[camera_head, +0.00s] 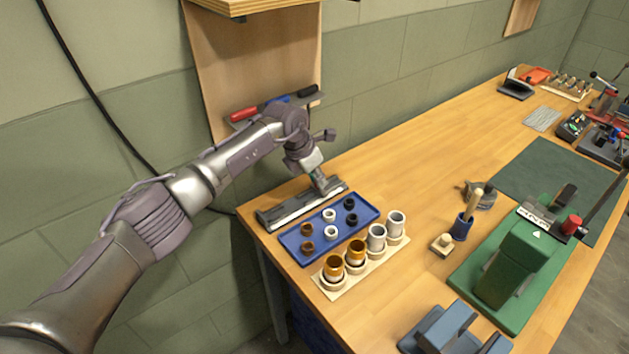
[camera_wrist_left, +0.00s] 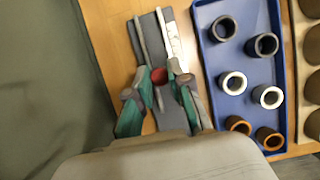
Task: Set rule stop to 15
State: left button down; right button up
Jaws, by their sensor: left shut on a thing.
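The rule (camera_head: 283,212) is a long grey base with rails on the near left corner of the bench. In the left wrist view the rule (camera_wrist_left: 151,38) runs away from me, with a pale scale strip along its right side. My left gripper (camera_head: 326,188) reaches down over the far right part of the rule. In the left wrist view the left gripper (camera_wrist_left: 159,85) has its fingers on either side of the red-topped rule stop (camera_wrist_left: 158,76) and is shut on it. The fingers hide most of the stop, and the scale marks are too small to read. My right gripper is out of view.
A blue tray (camera_head: 290,240) with several small rings lies close beside the rule. A wooden rack (camera_head: 322,285) with cups stands in front of it. A wall panel with a tool shelf (camera_head: 285,103) rises behind. A green press (camera_head: 510,262) stands at the right.

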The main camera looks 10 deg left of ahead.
aim_at(303, 202)
pick_arm(q)
jog(key=c, duration=1.1)
grip_release()
jog(key=shift+o, duration=0.2)
jog(key=v, duration=1.2)
jog(key=shift+d, duration=0.1)
